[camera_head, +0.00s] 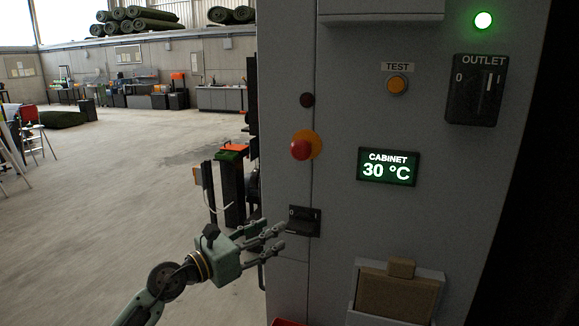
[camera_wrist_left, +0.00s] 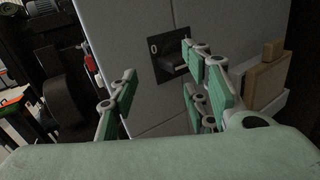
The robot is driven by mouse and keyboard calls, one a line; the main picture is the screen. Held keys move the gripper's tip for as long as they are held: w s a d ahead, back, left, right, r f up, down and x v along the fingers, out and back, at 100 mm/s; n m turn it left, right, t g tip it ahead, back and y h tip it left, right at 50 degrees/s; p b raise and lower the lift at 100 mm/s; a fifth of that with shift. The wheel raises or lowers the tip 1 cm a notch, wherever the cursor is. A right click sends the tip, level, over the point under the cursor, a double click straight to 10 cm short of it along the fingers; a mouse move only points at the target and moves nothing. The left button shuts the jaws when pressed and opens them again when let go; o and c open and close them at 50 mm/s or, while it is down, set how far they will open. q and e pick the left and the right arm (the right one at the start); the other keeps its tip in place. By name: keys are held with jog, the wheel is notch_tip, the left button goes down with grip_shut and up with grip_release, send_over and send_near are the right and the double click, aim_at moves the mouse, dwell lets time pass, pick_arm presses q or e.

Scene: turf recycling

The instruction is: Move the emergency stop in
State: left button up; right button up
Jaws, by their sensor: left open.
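The emergency stop (camera_head: 302,148) is a red mushroom button on a round orange-yellow base, on the narrow left part of the grey cabinet (camera_head: 340,230). My left gripper (camera_head: 280,238) is open and empty, below and a little left of the button. Its fingertips are close to a black rotary switch (camera_head: 304,220) marked 0; I cannot tell whether they touch it. In the left wrist view the open fingers (camera_wrist_left: 160,95) spread in front of the cabinet, with the black switch (camera_wrist_left: 170,60) between and beyond them. The emergency stop is not clearly seen there. My right gripper is not in view.
The cabinet also carries a TEST button (camera_head: 397,84), a display (camera_head: 388,167) reading 30 °C, an OUTLET switch (camera_head: 476,90) and a lit green lamp (camera_head: 484,20). A holder with a brown block (camera_head: 397,292) is low right. Open floor (camera_head: 110,200) lies left.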

pick_arm(q)
notch_tip(320, 180, up, 8)
jog(key=s+d+m+g, duration=0.1)
jog(key=s+d+m, duration=0.1)
jog(key=m, duration=0.4)
jog(key=m+t+y, duration=0.2)
jog(key=m, duration=0.8)
send_near(296, 148)
jog(key=x, duration=0.2)
jog(key=p+x, duration=0.3)
jog(key=x, duration=0.3)
jog(key=shift+d, duration=0.2)
jog(key=shift+w+d+p, duration=0.15)
jog(key=shift+w+p, duration=0.15)
jog(key=shift+w, duration=0.05)
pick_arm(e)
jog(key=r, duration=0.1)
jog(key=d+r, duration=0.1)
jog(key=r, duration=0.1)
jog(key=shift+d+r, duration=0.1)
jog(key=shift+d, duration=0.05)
pick_arm(q)
jog(key=shift+f, duration=0.1)
grip_shut()
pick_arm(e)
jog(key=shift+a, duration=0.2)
